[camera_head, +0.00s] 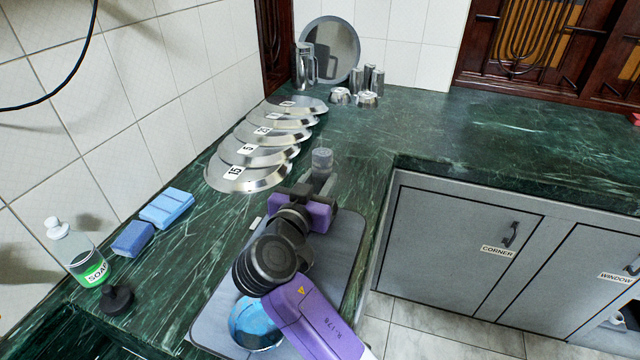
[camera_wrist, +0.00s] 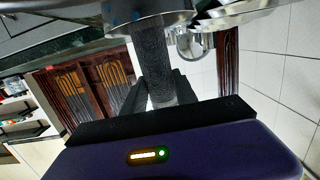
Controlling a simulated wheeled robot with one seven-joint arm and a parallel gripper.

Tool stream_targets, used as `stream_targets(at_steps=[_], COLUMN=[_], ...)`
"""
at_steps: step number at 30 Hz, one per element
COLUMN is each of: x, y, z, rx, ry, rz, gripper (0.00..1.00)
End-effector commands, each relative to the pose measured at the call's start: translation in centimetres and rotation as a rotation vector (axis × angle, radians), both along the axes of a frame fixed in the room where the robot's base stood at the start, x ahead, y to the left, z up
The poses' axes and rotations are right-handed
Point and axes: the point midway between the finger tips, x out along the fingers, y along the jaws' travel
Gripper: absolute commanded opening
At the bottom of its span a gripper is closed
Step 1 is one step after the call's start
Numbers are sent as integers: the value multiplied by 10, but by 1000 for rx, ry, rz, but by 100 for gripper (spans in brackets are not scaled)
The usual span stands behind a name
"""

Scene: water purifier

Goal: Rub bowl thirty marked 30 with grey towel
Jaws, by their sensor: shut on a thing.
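Several shallow metal bowls overlap in a row along the tiled wall. The nearest bowl (camera_head: 270,179) has a label that reads 15, and the one behind it (camera_head: 278,156) reads 5. The farther labels are too small to read surely, so I cannot tell which bowl is marked 30. My gripper (camera_head: 321,177) is shut on a grey rolled towel (camera_head: 321,158), held upright to the right of the near bowls. In the wrist view the towel (camera_wrist: 157,65) stands between the fingers, its far end close to or against shiny metal; contact is unclear.
A soap bottle (camera_head: 75,250) and blue sponges (camera_head: 167,207) stand at the left. A grey mat (camera_head: 212,325) with a blue bowl (camera_head: 250,325) lies near my arm. Metal cups (camera_head: 368,80) and a round tray (camera_head: 335,48) are at the back. The right counter is clear.

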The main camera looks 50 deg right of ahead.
Motion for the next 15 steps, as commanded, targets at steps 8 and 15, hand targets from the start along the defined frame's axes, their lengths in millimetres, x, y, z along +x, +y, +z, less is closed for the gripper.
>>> stream_targets(at_steps=[8,15], x=[8,14], y=[1,7], z=[-1,1], rx=[2,0], ry=[2,-1], rz=[1,2], gripper=[0,0])
